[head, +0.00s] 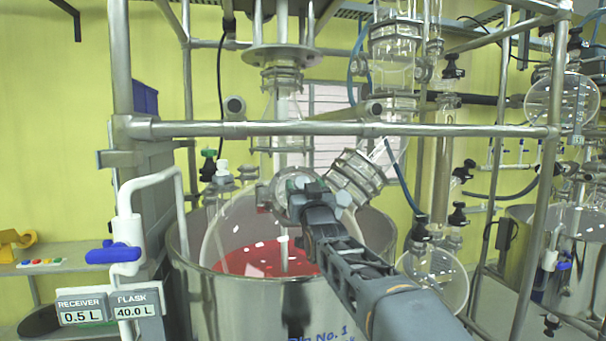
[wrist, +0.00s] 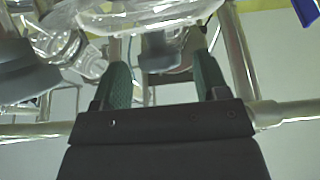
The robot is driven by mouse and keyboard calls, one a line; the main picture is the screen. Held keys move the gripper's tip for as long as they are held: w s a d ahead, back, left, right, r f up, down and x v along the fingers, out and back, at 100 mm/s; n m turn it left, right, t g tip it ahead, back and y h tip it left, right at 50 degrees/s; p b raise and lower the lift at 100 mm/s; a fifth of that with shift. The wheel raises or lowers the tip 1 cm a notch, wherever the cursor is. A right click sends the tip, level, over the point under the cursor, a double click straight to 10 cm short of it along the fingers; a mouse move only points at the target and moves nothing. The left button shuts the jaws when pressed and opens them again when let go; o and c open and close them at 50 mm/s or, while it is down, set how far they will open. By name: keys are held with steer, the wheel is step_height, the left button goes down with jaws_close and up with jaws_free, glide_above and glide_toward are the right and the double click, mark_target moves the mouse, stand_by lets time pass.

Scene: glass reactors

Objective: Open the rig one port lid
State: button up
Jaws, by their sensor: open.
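Rig one's glass flask (head: 225,240) holds red liquid and sits in a steel vessel (head: 215,305) with "No. 1" lettering on its front. My gripper (head: 297,186) reaches in from the lower right to the flask's top. A round glass port (head: 268,192) shows beside its fingertips, partly hidden by the gripper. In the wrist view my gripper (wrist: 162,68) has its two green fingers apart. A grey cylindrical part (wrist: 160,52) shows between or beyond them; I cannot tell whether it is the port lid or whether the fingers touch it.
A steel frame bar (head: 330,130) crosses above my gripper. An angled glass neck with clamps (head: 355,178) rises just right of it. A receiver flask (head: 438,275) hangs right of my arm. A blue-handled valve (head: 113,254) and readout (head: 108,306) stand at left. A second rig is at right.

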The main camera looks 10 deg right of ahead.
steer(key=shift+p+x, duration=0.45)
steer(key=shift+x, duration=0.85)
steer(key=shift+c, duration=0.2)
